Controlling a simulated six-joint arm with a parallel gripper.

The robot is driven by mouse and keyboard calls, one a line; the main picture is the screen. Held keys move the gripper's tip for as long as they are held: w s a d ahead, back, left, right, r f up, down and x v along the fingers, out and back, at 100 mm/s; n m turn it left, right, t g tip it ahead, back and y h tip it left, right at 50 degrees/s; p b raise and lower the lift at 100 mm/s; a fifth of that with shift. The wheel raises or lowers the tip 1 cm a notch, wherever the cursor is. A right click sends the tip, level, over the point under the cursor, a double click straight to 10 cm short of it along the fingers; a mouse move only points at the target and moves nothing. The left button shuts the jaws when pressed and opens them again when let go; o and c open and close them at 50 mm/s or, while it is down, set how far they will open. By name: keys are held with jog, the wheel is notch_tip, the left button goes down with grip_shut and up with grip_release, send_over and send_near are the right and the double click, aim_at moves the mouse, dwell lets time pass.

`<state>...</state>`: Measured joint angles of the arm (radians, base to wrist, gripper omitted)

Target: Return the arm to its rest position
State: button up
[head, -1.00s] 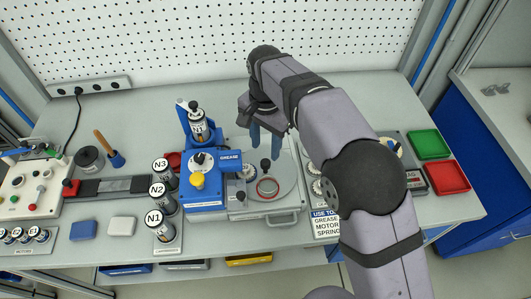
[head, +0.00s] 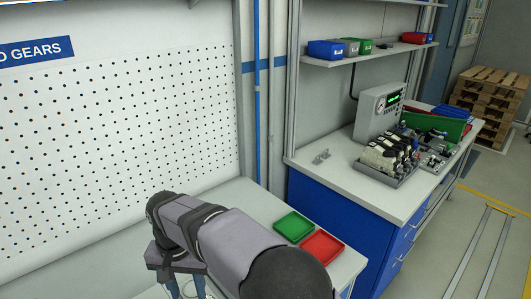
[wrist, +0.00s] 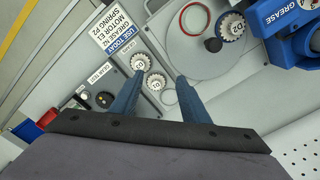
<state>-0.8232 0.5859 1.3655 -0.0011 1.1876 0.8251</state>
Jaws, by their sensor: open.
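My gripper (head: 186,287) is at the bottom of the head view, its blue fingers pointing down and partly cut off by the frame edge. In the wrist view my gripper (wrist: 158,78) has its two blue fingers spread apart with nothing between them. It hangs above the bench, near a gear strip with two white toothed gears (wrist: 141,62) (wrist: 156,82). The grey round plate (wrist: 195,52) with a red ring (wrist: 194,18) lies beyond the fingers. My arm stretches along the bottom of the head view.
A green tray (head: 294,225) and a red tray (head: 322,247) sit on the bench right of my arm. A blue grease unit (wrist: 285,30) stands near the plate. A pegboard (head: 110,140) rises behind; a second bench (head: 330,175) stands at right.

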jog(key=s+d+f, duration=0.1)
jog(key=d, duration=1.3)
jog(key=s+d+f, duration=0.1)
jog(key=s+d, duration=0.1)
jog(key=d, duration=1.2)
jog(key=s+d+f, duration=0.3)
jog(key=s+d, duration=0.5)
jog(key=shift+s+f, duration=0.15)
jog(key=shift+f, duration=0.05)
